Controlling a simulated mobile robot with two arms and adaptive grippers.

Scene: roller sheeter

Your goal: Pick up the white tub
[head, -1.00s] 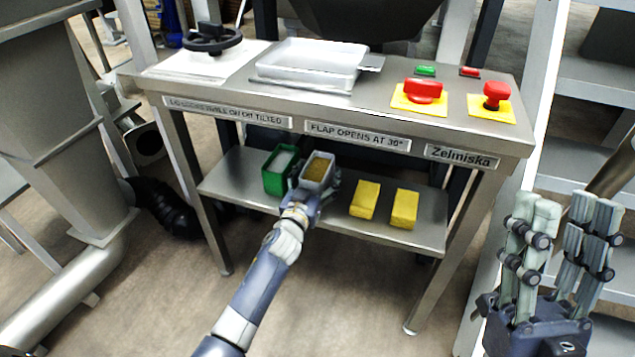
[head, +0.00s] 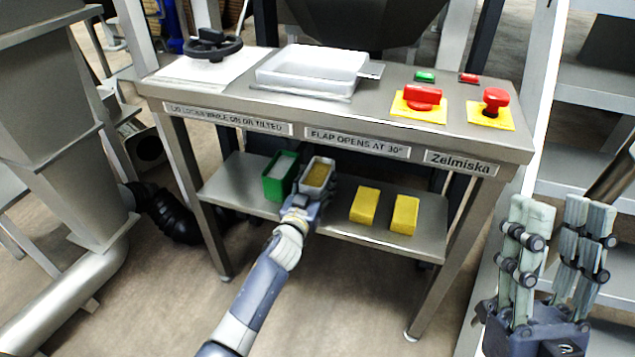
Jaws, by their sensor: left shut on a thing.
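The white tub (head: 318,174) with brownish-yellow contents is at the lower shelf, in the middle of the head view. My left gripper (head: 305,196) is shut on its near side; the fingers are partly hidden by the hand and the tub. I cannot tell whether the tub touches the shelf. My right gripper (head: 544,258) is open and empty at the lower right, well away from the tub.
A green tub (head: 280,176) with pale contents stands close left of the white tub. Two yellow blocks, one (head: 364,206) nearer and one (head: 404,214) further right, lie on the shelf (head: 238,182). The tabletop (head: 300,104) above overhangs the shelf.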

